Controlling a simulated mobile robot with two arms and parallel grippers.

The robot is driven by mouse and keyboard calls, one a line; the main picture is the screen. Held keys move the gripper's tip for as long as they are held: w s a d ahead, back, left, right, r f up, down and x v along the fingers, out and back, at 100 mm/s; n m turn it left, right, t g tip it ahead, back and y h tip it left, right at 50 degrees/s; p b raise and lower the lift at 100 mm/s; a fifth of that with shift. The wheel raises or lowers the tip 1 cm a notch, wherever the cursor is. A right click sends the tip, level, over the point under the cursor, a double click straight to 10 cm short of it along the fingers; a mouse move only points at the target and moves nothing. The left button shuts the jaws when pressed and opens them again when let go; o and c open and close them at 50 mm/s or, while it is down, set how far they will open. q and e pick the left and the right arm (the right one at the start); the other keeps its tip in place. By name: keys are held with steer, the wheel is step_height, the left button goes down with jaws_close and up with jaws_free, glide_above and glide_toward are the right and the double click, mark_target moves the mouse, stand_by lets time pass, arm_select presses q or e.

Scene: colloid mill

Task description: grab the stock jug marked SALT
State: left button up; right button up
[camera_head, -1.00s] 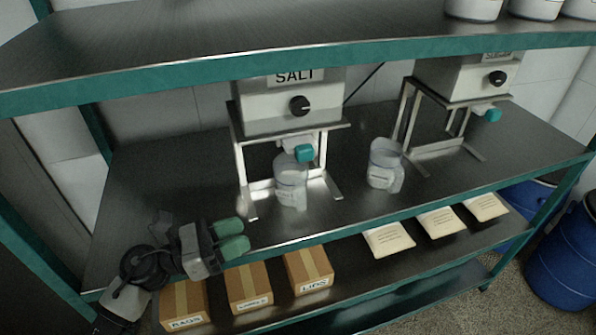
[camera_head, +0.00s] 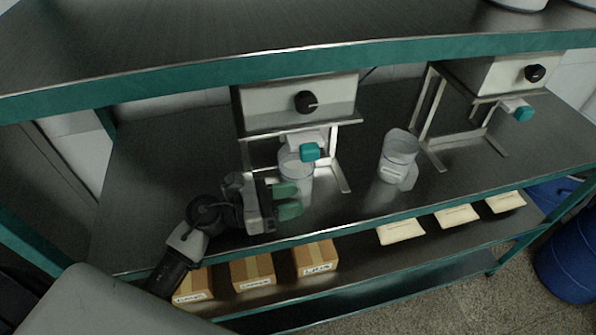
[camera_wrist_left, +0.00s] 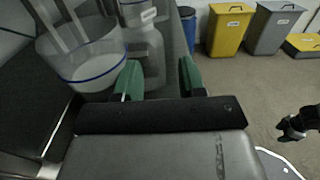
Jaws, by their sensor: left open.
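A clear jug (camera_head: 297,165) stands under the left dispenser's teal-tipped spout, partly hidden by the spout and my left gripper. No readable SALT mark shows on it. A second clear jug (camera_head: 397,158) with a small unreadable label stands to the right. My left gripper (camera_head: 301,198) is open and empty, its green fingers at the lower front of the left jug. In the left wrist view, a clear blue-rimmed vessel (camera_wrist_left: 92,68) lies left of the open fingers, with a labelled jug (camera_wrist_left: 150,45) beyond. A dark shape (camera_wrist_left: 295,125) there looks like my right gripper; its jaws are unclear.
The left dispenser (camera_head: 290,98) and its metal frame stand behind the left jug; a similar dispenser (camera_head: 500,75) stands at right. The teal-edged upper shelf (camera_head: 330,65) overhangs. Boxes (camera_head: 316,256) and packets (camera_head: 400,231) lie on the shelf below. Steel between the jugs is clear.

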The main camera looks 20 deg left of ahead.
mark_target(306, 207)
arm_select(q)
steer(key=x, duration=0.3)
steer(key=shift+w+d+p, duration=0.15)
steer(key=shift+d+p, duration=0.15)
steer(key=shift+p, duration=0.05)
steer(key=shift+a, duration=0.1)
jaws_close()
steer(key=shift+r, duration=0.1)
